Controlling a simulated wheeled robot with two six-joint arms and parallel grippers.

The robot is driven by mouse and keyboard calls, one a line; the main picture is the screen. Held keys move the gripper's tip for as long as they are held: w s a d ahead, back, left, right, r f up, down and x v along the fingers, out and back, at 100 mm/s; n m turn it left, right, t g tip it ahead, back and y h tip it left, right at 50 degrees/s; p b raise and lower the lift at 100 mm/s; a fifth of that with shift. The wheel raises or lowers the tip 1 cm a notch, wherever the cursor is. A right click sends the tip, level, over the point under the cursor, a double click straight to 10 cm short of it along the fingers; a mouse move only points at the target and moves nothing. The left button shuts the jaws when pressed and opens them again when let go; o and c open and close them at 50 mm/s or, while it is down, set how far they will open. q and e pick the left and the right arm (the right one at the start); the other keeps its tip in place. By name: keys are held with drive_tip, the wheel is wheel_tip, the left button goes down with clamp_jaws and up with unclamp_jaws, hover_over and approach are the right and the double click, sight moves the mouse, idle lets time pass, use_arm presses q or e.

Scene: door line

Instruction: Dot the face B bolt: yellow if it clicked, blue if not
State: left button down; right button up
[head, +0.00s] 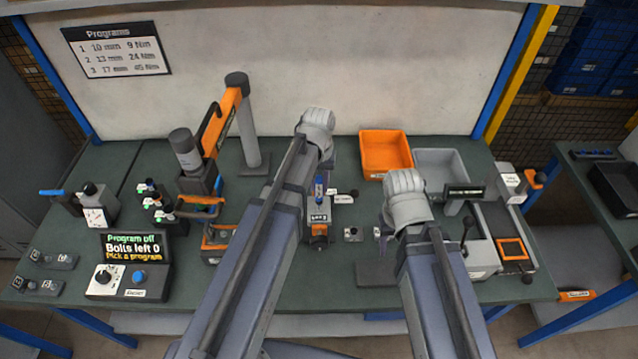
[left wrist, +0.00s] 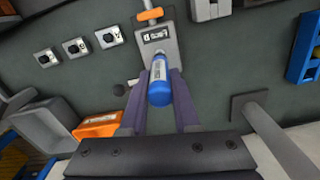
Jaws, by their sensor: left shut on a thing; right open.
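My left gripper (left wrist: 160,78) is shut on a blue marker (left wrist: 160,88) with a pale label. No yellow marker can be made out.
A display (head: 136,246) reads "Program off, Bolts left 0, Pick a program". An orange bin (head: 386,152) and a grey bin (head: 440,168) stand at the back. An orange-and-grey tool arm (head: 222,115) rises on the left. A machine (head: 490,235) stands right.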

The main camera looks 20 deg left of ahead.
sight(319, 177)
use_arm(q)
drive_tip(key=shift+f+b, duration=0.4)
use_arm(e)
drive_tip(key=shift+f, duration=0.45)
use_arm(q)
drive_tip(key=shift+r, duration=0.15)
use_arm(e)
drive_tip(key=shift+r, duration=0.15)
use_arm(q)
wheel_tip(319, 177, up, 6)
drive_tip(key=p, duration=0.6)
use_arm(e)
wheel_tip(319, 177, up, 6)
drive_tip(key=shift+f, duration=0.1)
